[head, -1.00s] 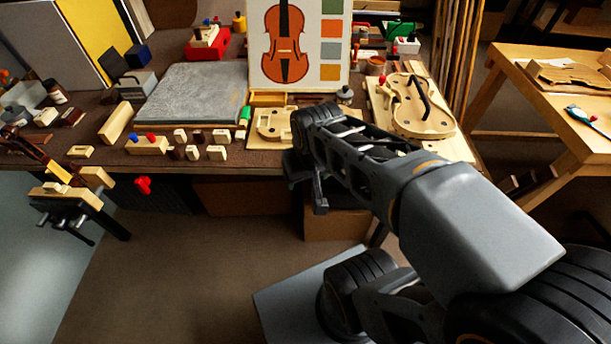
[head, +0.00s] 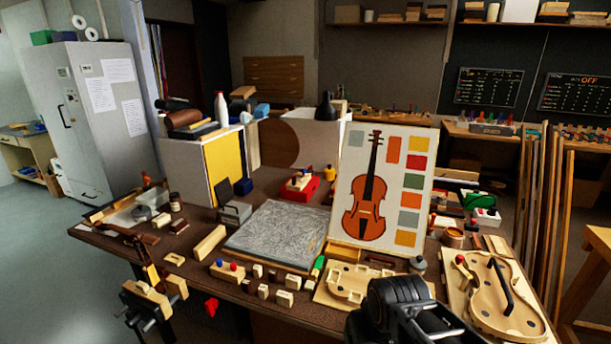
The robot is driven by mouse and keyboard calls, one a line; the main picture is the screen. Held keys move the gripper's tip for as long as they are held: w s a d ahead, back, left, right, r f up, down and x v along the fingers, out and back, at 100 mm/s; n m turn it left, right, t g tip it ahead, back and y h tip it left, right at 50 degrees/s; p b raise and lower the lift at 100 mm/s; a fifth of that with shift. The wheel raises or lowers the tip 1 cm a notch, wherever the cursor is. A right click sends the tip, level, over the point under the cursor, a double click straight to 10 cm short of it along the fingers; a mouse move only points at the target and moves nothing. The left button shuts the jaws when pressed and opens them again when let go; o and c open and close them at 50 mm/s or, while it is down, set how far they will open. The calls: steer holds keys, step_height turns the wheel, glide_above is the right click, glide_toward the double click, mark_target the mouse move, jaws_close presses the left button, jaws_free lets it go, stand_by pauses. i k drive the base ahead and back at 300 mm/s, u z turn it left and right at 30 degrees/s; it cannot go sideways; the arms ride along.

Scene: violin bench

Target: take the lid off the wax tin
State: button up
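I cannot tell for sure which thing is the wax tin. A low round copper-brown tin (head: 453,238) stands on the bench right of the violin picture. My arm's dark wrist joint shows at the bottom, right of centre, in front of the bench edge. My gripper's fingers are not visible; they are below the frame or hidden by the arm. Both tins are well away from the visible arm.
A violin body (head: 497,300) lies at right. A vise (head: 150,298) juts from the front left.

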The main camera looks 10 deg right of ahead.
mark_target(418, 262)
steer(key=z, duration=0.1)
steer(key=i, duration=0.85)
steer(key=z, duration=0.75)
